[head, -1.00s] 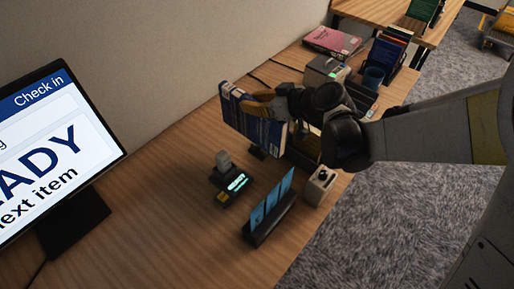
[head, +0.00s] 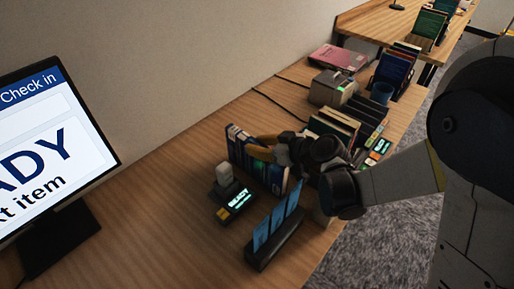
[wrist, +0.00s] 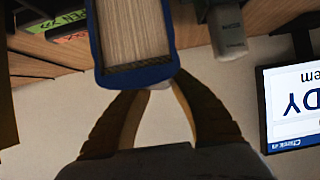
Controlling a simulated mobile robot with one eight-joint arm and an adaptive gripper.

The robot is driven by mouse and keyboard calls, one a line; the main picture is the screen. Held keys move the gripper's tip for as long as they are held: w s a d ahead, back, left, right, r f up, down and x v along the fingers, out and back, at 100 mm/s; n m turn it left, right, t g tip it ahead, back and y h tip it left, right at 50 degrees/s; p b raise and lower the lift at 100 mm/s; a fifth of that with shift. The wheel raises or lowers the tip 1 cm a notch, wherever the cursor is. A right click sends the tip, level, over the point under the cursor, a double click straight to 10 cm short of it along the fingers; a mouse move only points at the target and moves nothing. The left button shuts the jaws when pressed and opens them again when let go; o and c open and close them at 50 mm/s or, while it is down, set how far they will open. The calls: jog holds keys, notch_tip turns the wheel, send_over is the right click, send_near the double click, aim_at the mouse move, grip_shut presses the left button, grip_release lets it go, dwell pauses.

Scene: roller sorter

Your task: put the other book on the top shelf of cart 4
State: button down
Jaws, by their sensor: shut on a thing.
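My gripper (head: 277,152) is shut on a blue book (head: 245,158) with white marks on its cover. It holds the book upright over the wooden desk, behind the small reader. I cannot tell whether the book touches the desk. My fingers hide part of it in the head view. No cart can be made out in the views now.
A small reader with a lit display (head: 235,200) and a holder with blue cards (head: 277,232) stand close in front. A monitor (head: 50,150) is at left.

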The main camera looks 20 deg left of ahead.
jog(key=shift+r, duration=0.1)
jog(key=shift+f, duration=0.2)
jog(key=c, duration=1.2)
grip_release()
jog(key=shift+r, duration=0.1)
